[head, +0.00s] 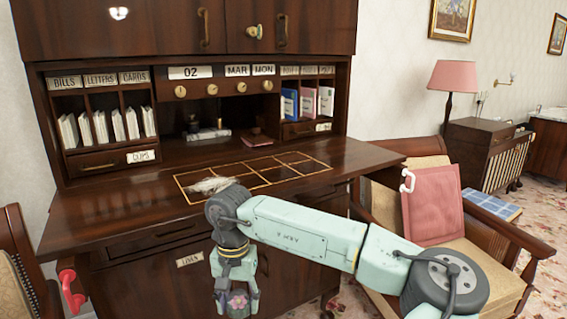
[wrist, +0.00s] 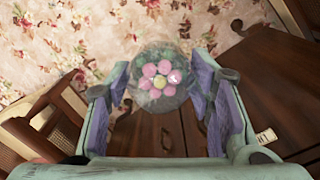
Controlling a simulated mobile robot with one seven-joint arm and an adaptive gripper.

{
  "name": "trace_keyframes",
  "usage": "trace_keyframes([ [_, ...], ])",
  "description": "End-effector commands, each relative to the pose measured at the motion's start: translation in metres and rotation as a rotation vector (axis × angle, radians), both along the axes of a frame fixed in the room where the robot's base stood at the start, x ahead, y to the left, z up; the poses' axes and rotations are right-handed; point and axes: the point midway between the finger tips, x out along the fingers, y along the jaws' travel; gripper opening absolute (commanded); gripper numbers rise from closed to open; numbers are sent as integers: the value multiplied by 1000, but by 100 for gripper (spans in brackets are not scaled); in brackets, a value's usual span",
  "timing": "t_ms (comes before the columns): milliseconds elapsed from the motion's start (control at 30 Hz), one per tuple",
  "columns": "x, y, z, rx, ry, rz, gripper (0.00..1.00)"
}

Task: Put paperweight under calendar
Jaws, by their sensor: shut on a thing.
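The paperweight is a clear glass ball with pink flowers inside (wrist: 160,80). It also shows low in the head view (head: 238,302). My gripper (head: 237,297) is shut on it, with a finger on each side in the wrist view (wrist: 160,92). It hangs in front of the desk's lower doors, below the desktop level. The calendar (head: 236,71) is a row of white cards reading 02, MAR and MON, set in the desk's upper part above small round knobs. An open niche (head: 240,115) lies below it.
The desktop (head: 130,205) has a gold-lined grid and a pale feathery thing (head: 210,185). Small items and a reddish flat object (head: 257,140) stand in the niche. Letter slots (head: 103,108) flank it.

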Motion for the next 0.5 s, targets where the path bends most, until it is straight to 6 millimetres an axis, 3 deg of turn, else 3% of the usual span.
trace_keyframes([
  [33,9,-9,-30,2,9,-12,10],
  [200,26,-38,-126,3,9,-14,10],
  [400,22,-71,-234,3,8,35,10],
  [500,14,-84,-276,3,5,71,10],
])
